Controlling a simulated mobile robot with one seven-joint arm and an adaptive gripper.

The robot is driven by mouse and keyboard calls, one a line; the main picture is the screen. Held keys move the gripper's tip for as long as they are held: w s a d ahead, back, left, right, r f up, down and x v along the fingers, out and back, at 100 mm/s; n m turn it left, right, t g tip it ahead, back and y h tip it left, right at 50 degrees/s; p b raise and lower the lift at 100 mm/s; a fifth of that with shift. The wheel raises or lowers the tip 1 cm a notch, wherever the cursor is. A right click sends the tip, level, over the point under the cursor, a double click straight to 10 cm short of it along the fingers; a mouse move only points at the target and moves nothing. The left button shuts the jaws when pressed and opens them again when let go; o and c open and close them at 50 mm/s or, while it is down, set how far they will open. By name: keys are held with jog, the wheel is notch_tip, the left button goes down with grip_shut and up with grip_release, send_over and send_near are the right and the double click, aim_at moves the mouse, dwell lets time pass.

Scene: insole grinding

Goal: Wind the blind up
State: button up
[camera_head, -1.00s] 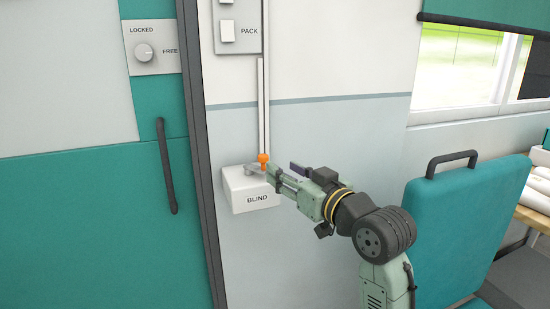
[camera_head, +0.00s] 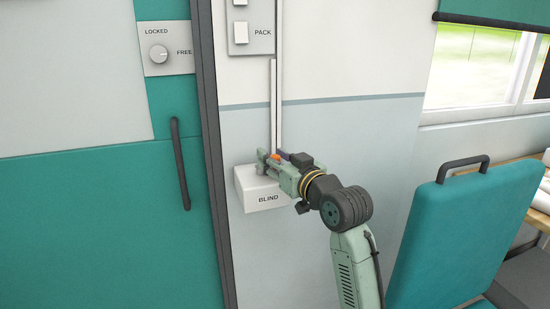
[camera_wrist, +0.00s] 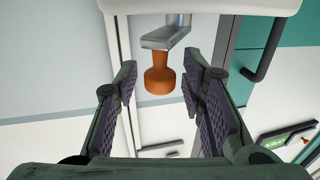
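The white box marked BLIND (camera_head: 262,193) is on the wall beside the teal door. In the wrist view, its grey metal crank arm (camera_wrist: 164,38) ends in an orange knob (camera_wrist: 160,76). My gripper (camera_wrist: 160,88) is open, with one dark padded finger on each side of the knob and a gap on both sides. In the head view, my gripper (camera_head: 272,160) lies over the box top, and only a bit of the orange knob shows between the fingers. The teal blind (camera_head: 500,8) hangs at the top of the window, with a dark bar along its lower edge.
The teal door has a dark handle (camera_head: 180,163) and a LOCKED/FREE dial (camera_head: 159,53). A PACK switch panel (camera_head: 246,38) is above the box. A teal chair (camera_head: 455,230) stands at the right, by a wooden table with white rolls.

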grip_shut()
